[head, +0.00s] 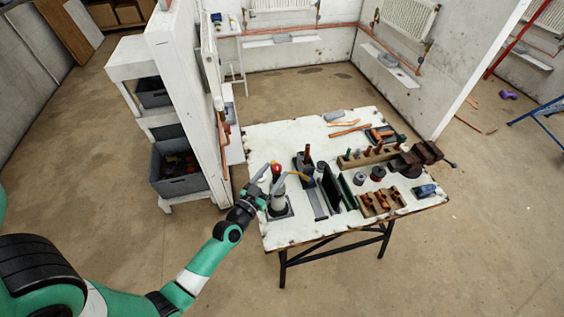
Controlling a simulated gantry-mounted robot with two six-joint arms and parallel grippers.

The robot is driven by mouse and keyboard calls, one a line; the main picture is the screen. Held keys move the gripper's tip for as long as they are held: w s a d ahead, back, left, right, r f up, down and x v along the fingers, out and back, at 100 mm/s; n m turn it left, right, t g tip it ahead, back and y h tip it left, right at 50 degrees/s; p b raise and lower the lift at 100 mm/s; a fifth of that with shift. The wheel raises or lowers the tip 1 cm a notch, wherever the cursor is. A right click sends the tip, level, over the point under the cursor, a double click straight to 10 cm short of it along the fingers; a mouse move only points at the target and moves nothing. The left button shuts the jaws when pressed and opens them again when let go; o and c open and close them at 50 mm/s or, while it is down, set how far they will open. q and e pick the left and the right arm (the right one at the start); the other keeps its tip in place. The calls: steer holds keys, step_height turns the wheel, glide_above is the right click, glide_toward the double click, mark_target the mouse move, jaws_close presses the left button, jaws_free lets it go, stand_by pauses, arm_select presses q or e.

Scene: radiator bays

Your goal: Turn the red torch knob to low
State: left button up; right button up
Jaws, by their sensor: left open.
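The red torch knob (277,168) shows small at the top of an upright torch on the left part of the white workbench (283,137). The torch's pale body (278,201) stands on a dark square base. A yellow hose runs from the torch to the right. My left gripper (269,179) is open, with its fingers close beside the knob on its left and front side. I cannot tell whether a finger touches the knob. The knob's setting marks are too small to read. My right gripper is out of view.
Just right of the torch stand a dark holder (307,163) and upright dark plates. A wooden rack (381,202) with copper fittings and a dark vise (421,157) are on the right. Copper pipes (350,130) lie at the back. A white partition (180,85) stands left of the bench.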

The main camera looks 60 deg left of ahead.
mark_target(279, 165)
arm_select(q)
steer(key=x, duration=0.5)
steer(key=shift+w+a+b, duration=0.15)
steer(key=shift+w+b, duration=0.1)
steer(key=shift+b, duration=0.05)
jaws_close()
